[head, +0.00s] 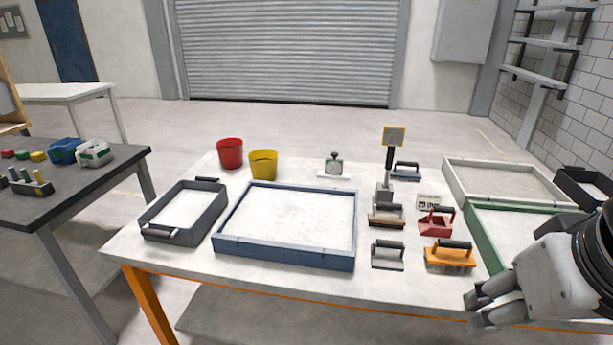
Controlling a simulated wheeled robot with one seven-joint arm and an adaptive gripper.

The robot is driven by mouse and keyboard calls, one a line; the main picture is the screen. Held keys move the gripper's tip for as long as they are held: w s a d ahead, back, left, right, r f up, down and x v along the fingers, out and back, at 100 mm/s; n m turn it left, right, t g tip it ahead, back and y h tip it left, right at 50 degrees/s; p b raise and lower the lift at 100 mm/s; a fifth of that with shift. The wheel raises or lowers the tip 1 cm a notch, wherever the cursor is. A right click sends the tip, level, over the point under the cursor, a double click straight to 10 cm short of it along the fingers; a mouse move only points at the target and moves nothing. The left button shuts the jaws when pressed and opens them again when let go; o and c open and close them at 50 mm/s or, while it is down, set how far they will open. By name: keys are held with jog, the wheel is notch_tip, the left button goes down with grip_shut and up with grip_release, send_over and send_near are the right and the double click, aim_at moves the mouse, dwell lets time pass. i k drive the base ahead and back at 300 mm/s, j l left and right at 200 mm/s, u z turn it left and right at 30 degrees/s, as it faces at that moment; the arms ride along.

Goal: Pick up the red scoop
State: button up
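The red scoop (435,224) rests on the white table toward the right, its dark handle on top. It lies behind an orange brush-like tool (449,258) and to the right of a brown-edged tool (386,220). My gripper (476,309) is at the lower right, in front of the table's near edge in the picture, with its fingers pointing left. The two fingers show a gap and nothing is seen between them. It is apart from the scoop.
A green-framed tray (484,240) stands just right of the scoop. A grey tool (388,261) is at the front, and a post with a yellow-edged head (393,137) stands behind. A blue-framed sandbed (285,254) fills the middle. Red (230,154) and yellow (263,165) buckets are at the back left.

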aim_at(438, 219)
jog(key=i+j+z, duration=0.1)
jog(key=i+z, duration=0.2)
jog(key=i+j+z, duration=0.2)
jog(key=i+z, duration=0.15)
jog(key=i+j+z, duration=0.3)
jog(key=i, duration=0.15)
